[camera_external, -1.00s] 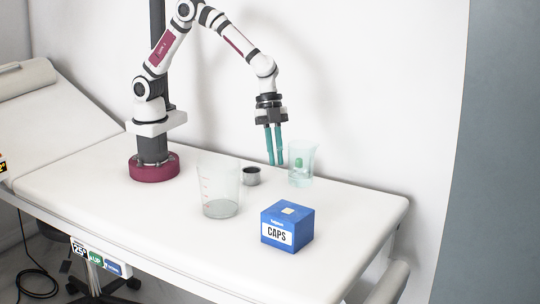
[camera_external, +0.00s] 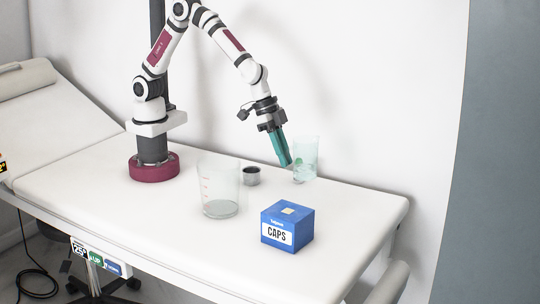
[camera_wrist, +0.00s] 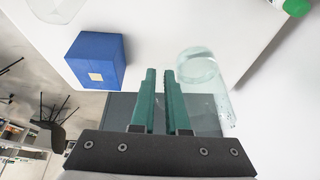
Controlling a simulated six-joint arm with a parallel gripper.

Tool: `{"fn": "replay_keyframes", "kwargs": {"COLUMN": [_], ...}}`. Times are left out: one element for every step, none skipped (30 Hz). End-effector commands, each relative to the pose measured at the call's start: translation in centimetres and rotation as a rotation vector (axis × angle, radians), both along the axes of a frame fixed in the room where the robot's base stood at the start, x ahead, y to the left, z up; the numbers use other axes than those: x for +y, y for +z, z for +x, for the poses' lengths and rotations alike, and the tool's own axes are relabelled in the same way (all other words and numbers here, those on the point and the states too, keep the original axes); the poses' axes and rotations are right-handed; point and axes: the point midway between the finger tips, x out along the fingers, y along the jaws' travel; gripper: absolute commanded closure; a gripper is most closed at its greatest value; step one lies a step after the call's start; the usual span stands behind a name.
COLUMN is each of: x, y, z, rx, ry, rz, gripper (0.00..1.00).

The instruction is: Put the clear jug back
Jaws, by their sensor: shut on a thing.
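The clear jug (camera_external: 308,151) is at the back right of the white couch top, at my gripper's fingertips. It also shows in the wrist view (camera_wrist: 222,100), right of the teal fingers, with a round end facing up-picture. My gripper (camera_external: 286,163) points down and to the right, its fingers close together with a narrow gap (camera_wrist: 163,100). It is shut on the jug's near side; the exact contact is hard to see through the clear wall. The jug looks slightly tilted, and I cannot tell if its base touches the couch.
A larger clear beaker with red marks (camera_external: 219,190) stands front left. A small grey metal cup (camera_external: 252,177) sits behind it. A blue CAPS box (camera_external: 287,228) is at the front. The couch's right end is clear.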

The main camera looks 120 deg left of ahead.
Motion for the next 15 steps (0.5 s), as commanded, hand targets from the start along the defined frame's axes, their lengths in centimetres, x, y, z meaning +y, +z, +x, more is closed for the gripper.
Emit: {"fn": "replay_keyframes", "kwargs": {"x": [1.1,1.8,2.7,3.4,4.0,4.8,5.3,5.7,6.2,6.4,6.6,6.7,6.8,6.8,6.8], "y": [-0.7,-1.2,-1.8,-2.2,-2.7,-3.1,-3.5,-3.8,-4.1,-4.2,-4.4,-4.9,-5.5,-6.2,-7.0], "z": [0.4,0.7,1.1,1.4,1.7,2.1,2.3,2.6,2.8,2.9,3.0,3.0,3.0,3.0,3.0], "rx": [0.001,0.002,0.002,0.002,0.003,0.001,0.001,0.0,0.0,0.0,0.0,0.001,0.003,0.003,0.004], "ry": [0.005,0.006,0.006,0.005,0.005,0.003,0.005,0.003,0.002,0.003,0.001,0.001,0.0,0.0,0.0], "rz": [0.0,-0.001,0.0,-0.001,-0.001,0.0,-0.001,0.0,0.0,-0.001,0.0,0.0,-0.001,0.0,0.0], "gripper": [1.0,1.0,1.0,1.0,1.0,1.0,1.0,1.0,1.0,1.0,1.0,1.0,1.0,1.0,1.0]}}
